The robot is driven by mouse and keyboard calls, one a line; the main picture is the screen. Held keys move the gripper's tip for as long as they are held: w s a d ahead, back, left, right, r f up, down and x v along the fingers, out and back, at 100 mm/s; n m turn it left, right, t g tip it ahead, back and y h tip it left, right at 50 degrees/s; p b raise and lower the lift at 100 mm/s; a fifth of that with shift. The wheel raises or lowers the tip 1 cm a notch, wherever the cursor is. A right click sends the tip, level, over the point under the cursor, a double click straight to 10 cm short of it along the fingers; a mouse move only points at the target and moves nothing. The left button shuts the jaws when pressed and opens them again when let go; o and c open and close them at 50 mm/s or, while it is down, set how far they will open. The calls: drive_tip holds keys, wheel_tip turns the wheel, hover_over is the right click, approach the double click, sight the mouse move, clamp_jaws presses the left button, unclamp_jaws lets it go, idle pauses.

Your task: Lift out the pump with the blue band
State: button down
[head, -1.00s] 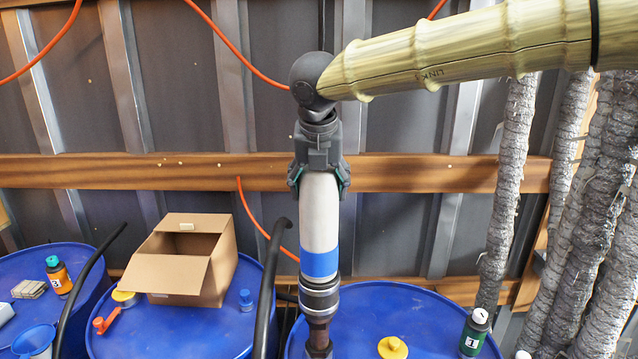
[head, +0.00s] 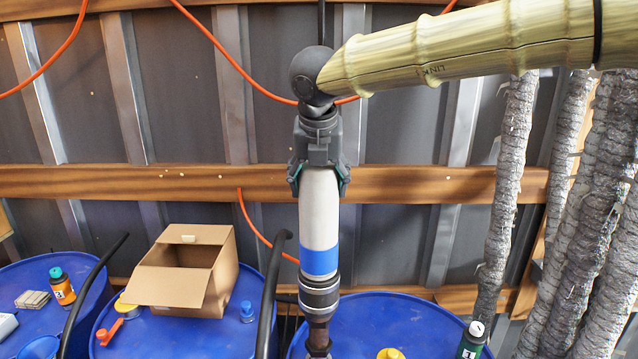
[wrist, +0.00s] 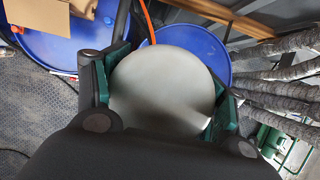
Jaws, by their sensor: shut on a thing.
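The pump with the blue band (head: 320,222) is a pale upright cylinder with a blue ring low on its body, a dark collar below that and a brown rusty pipe under the collar. My gripper (head: 319,182) is shut on its top end, one finger on each side. In the wrist view the pump's round pale top (wrist: 165,85) fills the space between the green-padded fingers (wrist: 172,95). The pump hangs in front of the right blue drum (head: 405,322). Its lower end runs out of the head view, so I cannot tell whether it is clear of the drum.
An open cardboard box (head: 182,270) stands on the middle blue drum (head: 225,335). A black hose (head: 269,290) curves up just left of the pump. Rough grey trunks (head: 505,190) rise at the right.

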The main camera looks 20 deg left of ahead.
drive_tip(key=shift+r+p, duration=2.6)
drive_tip(key=shift+r, duration=1.25)
